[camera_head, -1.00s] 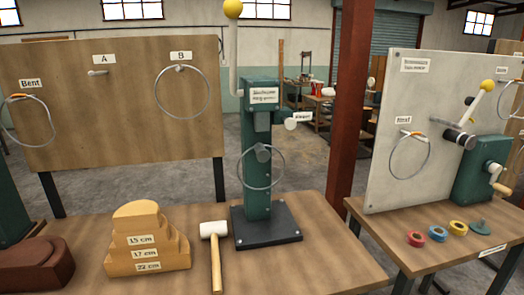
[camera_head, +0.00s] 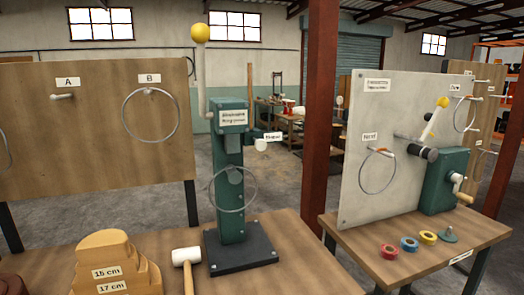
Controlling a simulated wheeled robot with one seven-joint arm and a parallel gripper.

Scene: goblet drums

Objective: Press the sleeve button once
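A green column machine (camera_head: 229,195) stands on a dark base plate on the wooden table. It has a lever with a yellow ball (camera_head: 200,33) at its upper left and a metal ring (camera_head: 232,208) hanging at its front. A white round button-like knob (camera_head: 261,145) sticks out from its right side, with a small blurred label (camera_head: 273,136) beside it that may read "Sleeve". Nothing touches the knob. My gripper is not in view.
A white-headed mallet (camera_head: 186,255) and a stepped wooden block (camera_head: 110,265) are on the near table. A wooden board (camera_head: 90,150) stands at left. A red post (camera_head: 319,120) rises behind. The right table (camera_head: 440,250) holds a grey board, a crank machine and coloured tape rolls.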

